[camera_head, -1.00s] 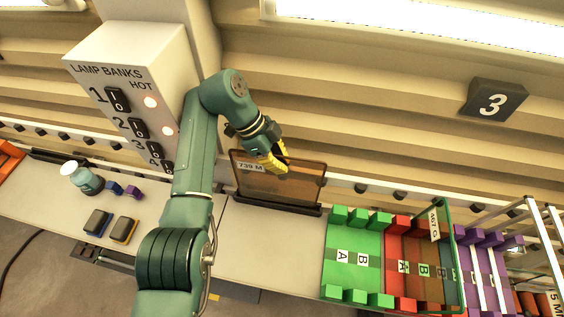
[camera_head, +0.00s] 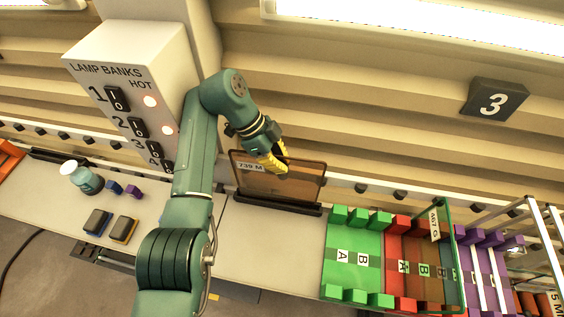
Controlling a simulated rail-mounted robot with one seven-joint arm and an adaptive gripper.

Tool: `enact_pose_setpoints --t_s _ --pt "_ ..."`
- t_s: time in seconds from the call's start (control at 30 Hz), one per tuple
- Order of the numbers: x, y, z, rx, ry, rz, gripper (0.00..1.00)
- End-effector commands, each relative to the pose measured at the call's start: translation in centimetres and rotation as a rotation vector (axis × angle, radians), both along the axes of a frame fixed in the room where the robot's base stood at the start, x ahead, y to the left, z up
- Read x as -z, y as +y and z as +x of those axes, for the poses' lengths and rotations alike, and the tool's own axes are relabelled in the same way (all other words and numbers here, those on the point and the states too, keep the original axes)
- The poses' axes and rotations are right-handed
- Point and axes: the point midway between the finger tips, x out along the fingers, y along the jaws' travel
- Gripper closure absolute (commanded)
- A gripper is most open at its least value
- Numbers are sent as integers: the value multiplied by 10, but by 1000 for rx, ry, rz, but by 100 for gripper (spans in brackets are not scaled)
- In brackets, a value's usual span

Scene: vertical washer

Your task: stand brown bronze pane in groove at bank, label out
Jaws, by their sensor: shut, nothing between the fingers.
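The brown bronze pane (camera_head: 297,186) stands upright in a dark groove base (camera_head: 270,205) on the bench, against the ribbed wall. A white label reading "739 M" (camera_head: 249,167) faces out at its upper left corner. My gripper (camera_head: 280,170), with yellow fingers, is shut and empty at the pane's upper edge, overlapping its face in the picture. I cannot tell whether the fingers touch the pane.
Green (camera_head: 341,270), red and purple racks stand at right; the red one holds panes.

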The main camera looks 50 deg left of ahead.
Motion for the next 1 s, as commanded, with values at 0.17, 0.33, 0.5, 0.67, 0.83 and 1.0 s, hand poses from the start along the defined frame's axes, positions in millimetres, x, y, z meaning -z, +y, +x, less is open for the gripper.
enact_pose_setpoints --t_s 0.17,0.33,0.5,0.67,0.83,1.0 --pt "1 1 -1 -4 1 -5 100" --pt "3 1 0 -4 3 -7 100" --pt "4 3 1 -3 5 -8 100" --pt "4 4 2 -3 5 -8 100" --pt "5 5 4 -3 5 -7 100" --pt "5 6 5 -4 6 -8 100"
